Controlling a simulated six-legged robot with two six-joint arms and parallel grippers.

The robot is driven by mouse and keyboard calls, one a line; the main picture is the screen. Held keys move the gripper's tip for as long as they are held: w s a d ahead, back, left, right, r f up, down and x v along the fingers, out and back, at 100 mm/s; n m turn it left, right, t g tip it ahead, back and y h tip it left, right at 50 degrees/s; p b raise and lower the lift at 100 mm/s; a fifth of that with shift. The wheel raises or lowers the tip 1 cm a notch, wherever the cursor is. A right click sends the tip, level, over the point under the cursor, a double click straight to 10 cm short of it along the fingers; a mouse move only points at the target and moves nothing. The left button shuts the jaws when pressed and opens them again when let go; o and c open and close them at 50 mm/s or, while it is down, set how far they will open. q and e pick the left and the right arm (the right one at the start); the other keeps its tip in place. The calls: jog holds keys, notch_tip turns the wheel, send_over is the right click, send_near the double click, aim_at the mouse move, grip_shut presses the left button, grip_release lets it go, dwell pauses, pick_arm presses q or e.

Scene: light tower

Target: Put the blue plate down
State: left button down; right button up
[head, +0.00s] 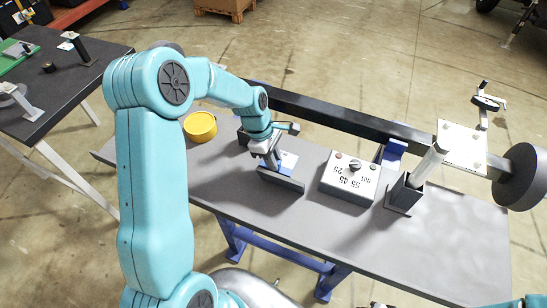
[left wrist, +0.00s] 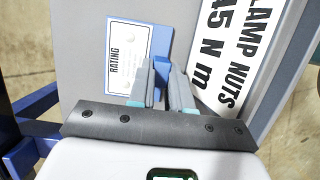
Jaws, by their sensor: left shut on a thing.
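My left gripper (head: 269,158) is low over the middle of the dark grey table, pointing down. In the left wrist view its two fingers (left wrist: 163,85) are close together on a narrow blue piece, the blue plate (left wrist: 162,46). The plate has a white label marked RATING (left wrist: 124,60) on its left side. In the head view the plate is mostly hidden by the gripper; I cannot tell whether it touches the table. My right gripper is not in view.
A grey box with a knob (head: 349,178) stands right of the gripper. A white torque sign (left wrist: 229,50) shows. The table's front right is clear.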

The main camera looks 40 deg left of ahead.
pick_arm(q)
jog(key=c, duration=1.1)
grip_release()
jog(key=shift+o, duration=0.2)
jog(key=shift+a+r, duration=0.1)
jog(key=shift+r, duration=0.1)
jog(key=v, duration=1.1)
jog(key=shift+r+b, duration=0.35)
jog(key=shift+b, duration=0.05)
jog(key=shift+s, duration=0.15)
